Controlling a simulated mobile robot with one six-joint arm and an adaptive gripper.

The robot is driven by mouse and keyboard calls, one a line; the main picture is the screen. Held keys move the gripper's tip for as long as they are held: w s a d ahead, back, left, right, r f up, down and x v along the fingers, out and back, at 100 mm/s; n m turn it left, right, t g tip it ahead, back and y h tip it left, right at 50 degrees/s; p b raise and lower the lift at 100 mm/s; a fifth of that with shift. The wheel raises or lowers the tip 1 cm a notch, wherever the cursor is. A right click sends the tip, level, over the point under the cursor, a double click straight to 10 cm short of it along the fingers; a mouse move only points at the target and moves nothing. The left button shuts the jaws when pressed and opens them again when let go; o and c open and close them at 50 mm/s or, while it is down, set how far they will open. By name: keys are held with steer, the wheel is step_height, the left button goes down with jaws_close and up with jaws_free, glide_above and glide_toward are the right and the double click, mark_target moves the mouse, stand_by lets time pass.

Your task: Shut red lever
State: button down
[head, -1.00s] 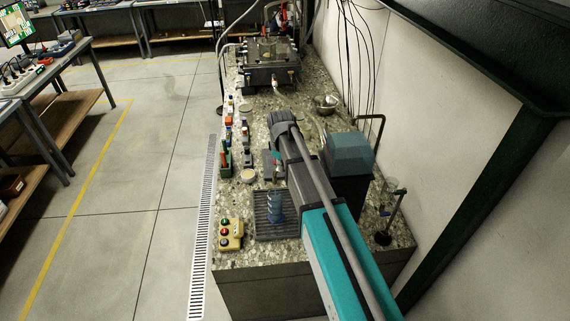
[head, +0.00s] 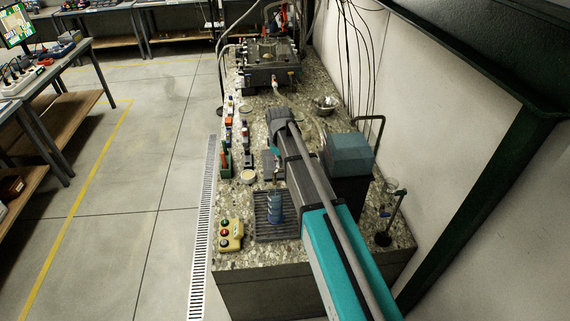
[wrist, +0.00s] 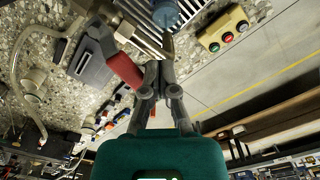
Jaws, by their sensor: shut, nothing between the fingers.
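The red lever (wrist: 125,69) shows in the wrist view as a slanted red handle joined to a metal fitting (wrist: 103,22). My gripper (wrist: 166,47) is shut and empty, its fingers just right of the lever in this view. The lever's lower end lies close beside the fingers; I cannot tell whether they touch. In the head view my gripper (head: 273,174) hangs below the wrist over the counter, small and partly hidden by my arm. I cannot make out the lever clearly there.
A blue bottle (head: 275,208) stands on a slatted tray (head: 262,232) close to the gripper. A yellow button box (head: 231,242) sits at the counter's front left. Small bottles line the left edge. A grey-green machine (head: 348,153) stands to the right.

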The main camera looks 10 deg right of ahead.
steer(key=shift+w, duration=0.2)
steer(key=shift+w+d, duration=0.1)
steer(key=shift+w, duration=0.65)
steer(key=shift+w+d, duration=0.3)
steer(key=shift+w, duration=0.6)
steer(key=shift+w+d, duration=0.5)
steer(key=shift+w, duration=0.05)
stand_by(0.5)
